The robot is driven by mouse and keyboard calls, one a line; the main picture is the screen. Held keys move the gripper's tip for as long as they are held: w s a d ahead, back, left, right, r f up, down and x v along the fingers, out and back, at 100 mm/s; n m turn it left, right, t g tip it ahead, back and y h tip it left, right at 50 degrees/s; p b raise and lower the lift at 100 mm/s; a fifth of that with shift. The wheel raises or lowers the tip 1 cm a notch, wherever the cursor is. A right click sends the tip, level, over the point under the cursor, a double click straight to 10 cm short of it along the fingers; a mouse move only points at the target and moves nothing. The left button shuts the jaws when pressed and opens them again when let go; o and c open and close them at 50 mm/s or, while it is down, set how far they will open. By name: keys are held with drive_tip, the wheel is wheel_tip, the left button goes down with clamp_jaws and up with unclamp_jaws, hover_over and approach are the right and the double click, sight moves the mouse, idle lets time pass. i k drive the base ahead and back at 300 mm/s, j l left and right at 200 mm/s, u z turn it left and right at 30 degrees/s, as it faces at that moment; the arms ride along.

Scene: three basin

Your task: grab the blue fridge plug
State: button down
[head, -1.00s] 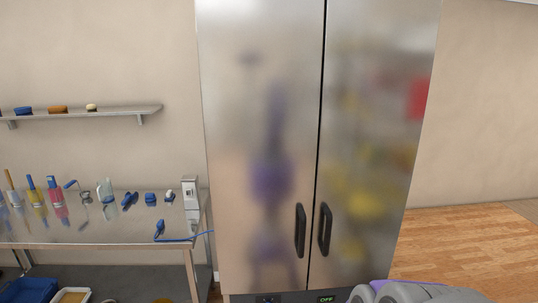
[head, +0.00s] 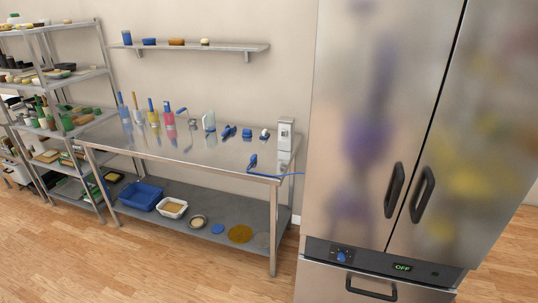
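The blue fridge plug (head: 253,162) lies on the steel table (head: 205,160) near its right front edge. A blue cable (head: 285,174) runs from it to the right, toward the steel fridge (head: 355,100). A grey box that looks like a wall socket (head: 285,134) stands at the table's back right corner. The fridge panel display (head: 402,267) reads OFF. My gripper is not in view.
Several brushes and tools stand along the table's back. Its lower shelf holds a blue basin (head: 142,194) and a white basin (head: 172,207). Shelving (head: 50,120) stands at left. The wooden floor (head: 190,275) in front is clear.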

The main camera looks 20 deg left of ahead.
sight(253, 158)
drive_tip(key=i+j+u, duration=0.15)
drive_tip(key=i+j, duration=0.45)
drive_tip(key=j, duration=0.2)
drive_tip(key=i+j+u, duration=0.2)
drive_tip(key=i+j, duration=0.45)
drive_tip(key=i+j+u, duration=0.15)
drive_tip(key=i+j, duration=0.5)
drive_tip(key=i+j+u, duration=0.15)
drive_tip(key=i+j, duration=0.4)
drive_tip(key=i, duration=0.2)
